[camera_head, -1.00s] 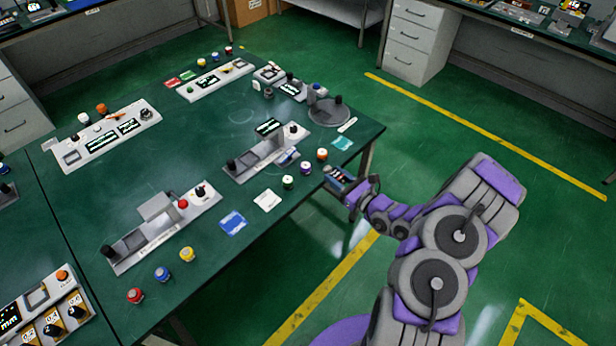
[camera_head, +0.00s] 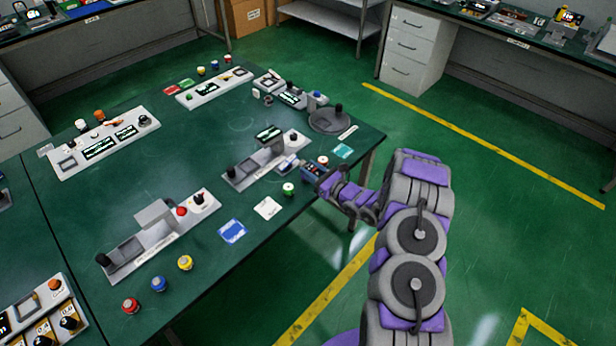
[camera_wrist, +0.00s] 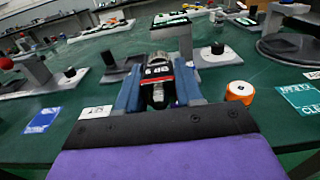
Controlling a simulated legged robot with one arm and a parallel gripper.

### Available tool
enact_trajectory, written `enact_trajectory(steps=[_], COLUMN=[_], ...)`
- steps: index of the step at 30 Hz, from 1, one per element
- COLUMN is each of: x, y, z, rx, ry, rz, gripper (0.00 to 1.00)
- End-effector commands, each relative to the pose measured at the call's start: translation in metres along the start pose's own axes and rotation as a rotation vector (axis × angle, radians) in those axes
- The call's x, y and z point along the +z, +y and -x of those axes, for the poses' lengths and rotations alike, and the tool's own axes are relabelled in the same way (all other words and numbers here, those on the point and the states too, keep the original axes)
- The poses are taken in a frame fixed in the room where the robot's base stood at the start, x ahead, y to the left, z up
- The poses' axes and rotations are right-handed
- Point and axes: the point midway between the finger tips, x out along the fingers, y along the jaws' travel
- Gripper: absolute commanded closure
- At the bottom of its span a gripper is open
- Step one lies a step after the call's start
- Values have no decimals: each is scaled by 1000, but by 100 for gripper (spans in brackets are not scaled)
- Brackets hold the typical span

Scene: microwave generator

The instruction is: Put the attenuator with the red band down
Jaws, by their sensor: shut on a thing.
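My gripper (camera_head: 313,171) is over the near right edge of the green bench (camera_head: 240,262). In the wrist view its two blue-grey jaws (camera_wrist: 158,82) are shut on the attenuator (camera_wrist: 157,70). The attenuator has a black body with white markings, a metal end and a little red at its side. Its underside is hidden, so I cannot tell whether it touches the bench. A grey fixture with an upright block (camera_head: 270,148) stands just beyond the gripper.
A green-banded jar (camera_head: 288,188), a white card (camera_head: 267,208), a blue card (camera_head: 232,231) and a teal card (camera_head: 342,151) lie along the near edge. A round grey plate (camera_head: 328,121) is at the right corner.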

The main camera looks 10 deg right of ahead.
Motion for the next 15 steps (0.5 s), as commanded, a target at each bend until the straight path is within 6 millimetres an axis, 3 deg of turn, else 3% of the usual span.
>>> enact_trajectory(steps=[5, 10, 15], x=[-2, -25, -35], y=[-4, -1, 2], z=[-12, -16, -19], rx=[0, -2, -1], ry=[-2, 3, 3], rz=[-1, 3, 8], gripper=[100, 100, 100])
